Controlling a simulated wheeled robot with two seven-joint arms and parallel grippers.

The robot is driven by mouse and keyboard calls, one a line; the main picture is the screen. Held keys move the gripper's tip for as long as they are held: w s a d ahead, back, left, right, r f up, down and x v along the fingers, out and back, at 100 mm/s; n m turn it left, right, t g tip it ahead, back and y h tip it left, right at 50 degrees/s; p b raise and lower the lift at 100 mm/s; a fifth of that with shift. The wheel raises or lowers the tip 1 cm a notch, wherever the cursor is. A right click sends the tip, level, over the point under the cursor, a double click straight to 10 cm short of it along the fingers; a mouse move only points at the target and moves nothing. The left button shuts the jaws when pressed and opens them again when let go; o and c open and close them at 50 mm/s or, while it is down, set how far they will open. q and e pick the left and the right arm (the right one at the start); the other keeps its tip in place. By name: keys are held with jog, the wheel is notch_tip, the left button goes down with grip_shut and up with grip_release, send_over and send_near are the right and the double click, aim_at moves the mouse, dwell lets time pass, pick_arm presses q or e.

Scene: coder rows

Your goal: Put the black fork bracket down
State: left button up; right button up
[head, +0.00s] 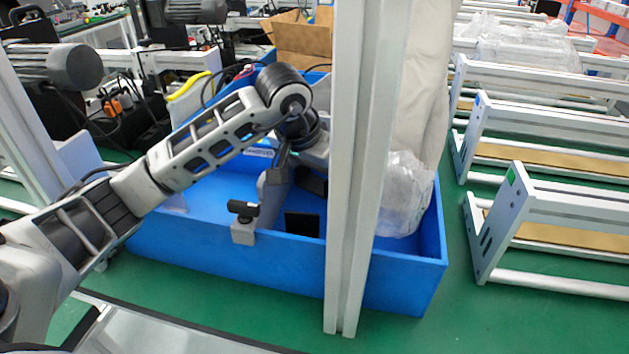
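My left arm comes in from the left and bends down at its black joint over the blue bin. Its end, with my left gripper (268,205), is low at the bin's front wall. The fingers are not clear, so I cannot tell whether they are open or shut. A small black piece (243,209) sits above a grey block at the bin's front rim. A dark square piece (302,224) shows just right of it against the front wall. I cannot tell whether either is the black fork bracket, or whether the gripper touches them. My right gripper is not in view.
The blue bin (230,262) stands on the green floor. A white upright post (352,170) crosses in front of it. Clear plastic wrap (405,195) lies in its right end, and a cardboard box (298,38) is behind. White frames (545,205) stand in rows at right.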

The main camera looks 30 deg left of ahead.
pick_arm(q)
jog(key=shift+f, duration=0.65)
jog(key=shift+s+a+r, duration=0.1)
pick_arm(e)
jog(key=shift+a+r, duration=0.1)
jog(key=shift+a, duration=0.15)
pick_arm(q)
jog(key=shift+f+b, duration=0.3)
jog(key=shift+b, duration=0.05)
jog(key=shift+f+b, duration=0.3)
jog(key=shift+b, duration=0.05)
jog(key=o, duration=0.7)
jog(key=shift+o, duration=0.2)
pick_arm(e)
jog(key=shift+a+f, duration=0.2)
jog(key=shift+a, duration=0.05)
pick_arm(q)
jog(key=shift+r, duration=0.1)
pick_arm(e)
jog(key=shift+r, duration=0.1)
